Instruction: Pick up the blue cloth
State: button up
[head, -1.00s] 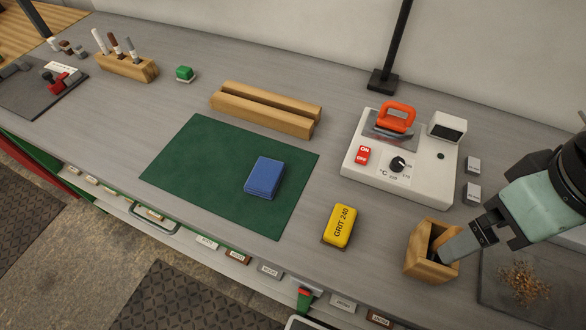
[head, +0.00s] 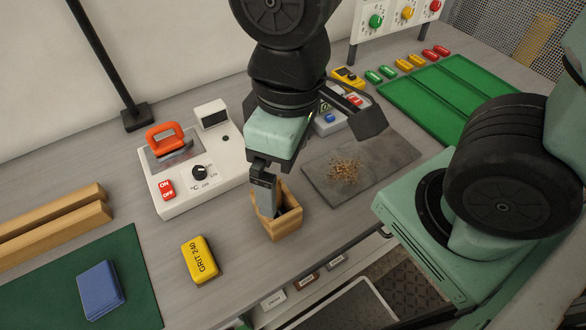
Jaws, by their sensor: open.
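The blue cloth (head: 101,290) is a folded flat block lying on the green mat (head: 143,299) at the lower left of the head view. My gripper (head: 268,207) is open and well to the right of the cloth. It points down at a small wooden box (head: 285,225), and its fingertips appear to reach into the box's open top. The inside of the box is partly hidden by the gripper.
A yellow grit block (head: 201,260) lies between mat and box. Behind are a white heating unit (head: 184,200) with an orange-handled iron (head: 165,139), and wooden rails (head: 45,232). A dark pad (head: 385,158) with crumbs and a green tray (head: 408,105) lie right.

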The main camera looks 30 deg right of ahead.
aim_at(100, 288)
jog(key=k+j+u, duration=0.1)
jog(key=j+u, duration=0.2)
jog(key=j, duration=0.3)
jog(key=j+u, duration=0.3)
jog(key=j, duration=0.3)
